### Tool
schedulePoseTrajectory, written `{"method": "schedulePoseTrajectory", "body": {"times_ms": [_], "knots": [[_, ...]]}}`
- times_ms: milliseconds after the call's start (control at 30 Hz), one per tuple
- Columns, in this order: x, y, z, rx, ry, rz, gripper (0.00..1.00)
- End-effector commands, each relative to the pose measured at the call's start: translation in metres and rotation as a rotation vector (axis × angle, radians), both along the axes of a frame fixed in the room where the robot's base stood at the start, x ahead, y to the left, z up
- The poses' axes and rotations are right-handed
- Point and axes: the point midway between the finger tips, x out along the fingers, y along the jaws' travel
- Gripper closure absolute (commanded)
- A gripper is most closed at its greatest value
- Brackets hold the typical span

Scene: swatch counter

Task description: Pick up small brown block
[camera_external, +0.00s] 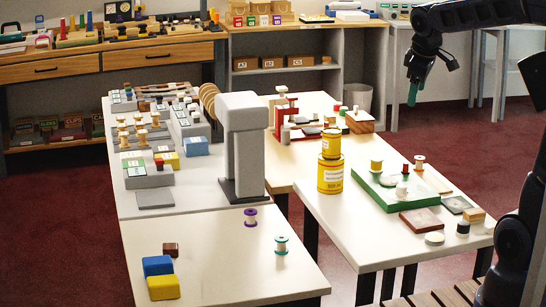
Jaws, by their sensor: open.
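A small brown block (171,249) sits on the near-left white table, just behind a blue block (158,265) and a yellow block (163,287). My gripper (431,80) is at the upper right, raised in the air, far from the brown block. It is open, with nothing seen between its fingers. A green piece shows at its lower left finger; I cannot tell whether it is a fingertip.
Purple (250,216) and teal (281,245) spools stand right of the blocks. A tall grey column (243,150) rises behind them. Yellow cans (330,174) and a green board (400,188) occupy the right table. The near table's front middle is clear.

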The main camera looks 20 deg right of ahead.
Motion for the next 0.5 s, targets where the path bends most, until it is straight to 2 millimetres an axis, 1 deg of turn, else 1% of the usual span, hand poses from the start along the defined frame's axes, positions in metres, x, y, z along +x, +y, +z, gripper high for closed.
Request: {"method": "schedulePoseTrajectory", "body": {"times_ms": [33,200,367,400,467,500], "knots": [[0.015,0.014,-0.002,-0.023,0.007,0.057,0.35],[0.057,0.057,-0.006,-0.096,0.02,0.243,0.35],[0.093,0.104,-0.016,-0.165,0.033,0.42,0.35],[0.101,0.117,-0.02,-0.182,0.035,0.464,0.35],[0.113,0.136,-0.025,-0.208,0.038,0.53,0.35],[0.121,0.149,-0.029,-0.224,0.04,0.575,0.35]]}}
